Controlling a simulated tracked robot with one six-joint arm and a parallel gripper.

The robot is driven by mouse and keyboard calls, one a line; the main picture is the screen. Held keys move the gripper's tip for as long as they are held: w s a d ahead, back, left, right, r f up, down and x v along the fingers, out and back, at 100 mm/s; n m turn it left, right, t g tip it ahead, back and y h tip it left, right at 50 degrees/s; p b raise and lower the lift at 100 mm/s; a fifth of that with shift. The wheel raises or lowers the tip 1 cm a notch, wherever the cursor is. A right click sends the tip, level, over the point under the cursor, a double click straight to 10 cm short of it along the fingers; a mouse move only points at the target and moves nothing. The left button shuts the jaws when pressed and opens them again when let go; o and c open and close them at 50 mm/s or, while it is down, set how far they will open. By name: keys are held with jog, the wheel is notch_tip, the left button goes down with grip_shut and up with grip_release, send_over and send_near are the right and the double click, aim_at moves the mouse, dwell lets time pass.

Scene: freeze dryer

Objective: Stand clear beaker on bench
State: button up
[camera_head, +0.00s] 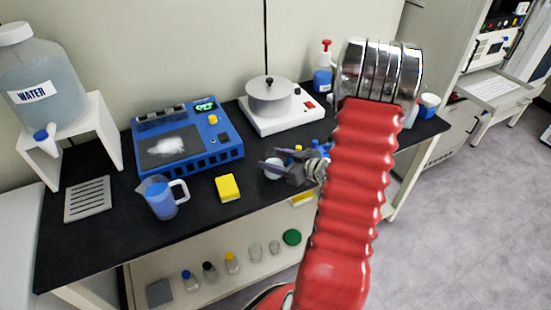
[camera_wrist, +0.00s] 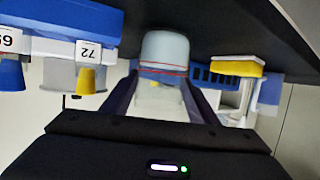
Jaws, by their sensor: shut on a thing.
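The clear beaker (camera_wrist: 165,55) is between the two fingers of my gripper (camera_wrist: 163,98) in the wrist view, with red lines around its wall. My gripper is shut on it. In the head view my gripper (camera_head: 271,160) is over the front part of the black bench (camera_head: 108,233), right of the yellow sponge. A small part of the beaker (camera_head: 273,172) shows pale at the fingertips there; the rest is hidden. I cannot tell whether its base touches the bench.
On the bench are a blue measuring jug (camera_head: 161,202), a yellow sponge (camera_head: 228,188), a blue device (camera_head: 188,142), and a white hotplate (camera_head: 285,118) with a pot. Several bottles and glass vessels (camera_head: 255,251) stand on the lower shelf. Some bare bench lies around the sponge.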

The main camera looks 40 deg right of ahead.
jog(key=o, duration=1.2)
jog(key=v, duration=1.2)
dwell(0.4)
